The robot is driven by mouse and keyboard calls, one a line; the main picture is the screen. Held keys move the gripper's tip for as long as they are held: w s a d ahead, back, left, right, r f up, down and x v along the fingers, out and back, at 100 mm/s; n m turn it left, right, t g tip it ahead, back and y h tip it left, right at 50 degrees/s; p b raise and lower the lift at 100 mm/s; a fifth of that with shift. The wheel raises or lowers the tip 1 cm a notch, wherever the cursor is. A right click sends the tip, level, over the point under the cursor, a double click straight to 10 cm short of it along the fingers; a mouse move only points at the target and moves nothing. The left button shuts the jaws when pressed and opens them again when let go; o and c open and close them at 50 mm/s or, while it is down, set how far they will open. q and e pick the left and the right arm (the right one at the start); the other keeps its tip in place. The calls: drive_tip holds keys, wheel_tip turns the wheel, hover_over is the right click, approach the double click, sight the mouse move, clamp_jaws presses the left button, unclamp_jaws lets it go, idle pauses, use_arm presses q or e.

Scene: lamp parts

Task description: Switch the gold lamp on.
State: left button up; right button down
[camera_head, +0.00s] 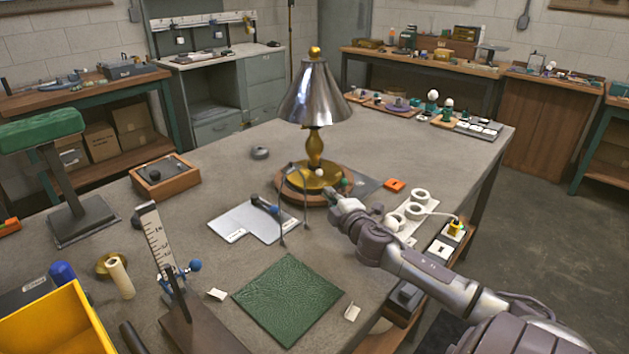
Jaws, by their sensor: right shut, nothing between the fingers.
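The gold lamp stands upright on the grey table, with a gold stem (315,150), a gold base on a round wooden plinth, and a silver cone shade (315,98) topped by a gold knob. No glow shows under the shade. My left gripper is not in view.
A green mat (289,299) lies in front, with a white-grey plate (247,222) behind it. A ruler stand (157,240) and yellow bin (50,325) are at left. An orange block (394,185) and white rings (420,195) lie right of the lamp. The table's back left is mostly clear.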

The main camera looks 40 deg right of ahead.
sight(316, 186)
drive_tip(key=shift+w+d+r, duration=0.1)
drive_tip(key=shift+w+d, duration=0.05)
drive_tip(key=shift+w, duration=0.2)
drive_tip(key=x, duration=0.7)
drive_tip(key=shift+w+d, duration=0.1)
drive_tip(key=shift+w, duration=0.1)
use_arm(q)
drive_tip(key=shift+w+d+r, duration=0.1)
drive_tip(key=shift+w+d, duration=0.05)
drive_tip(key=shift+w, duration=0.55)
use_arm(e)
drive_tip(key=shift+x, duration=0.85)
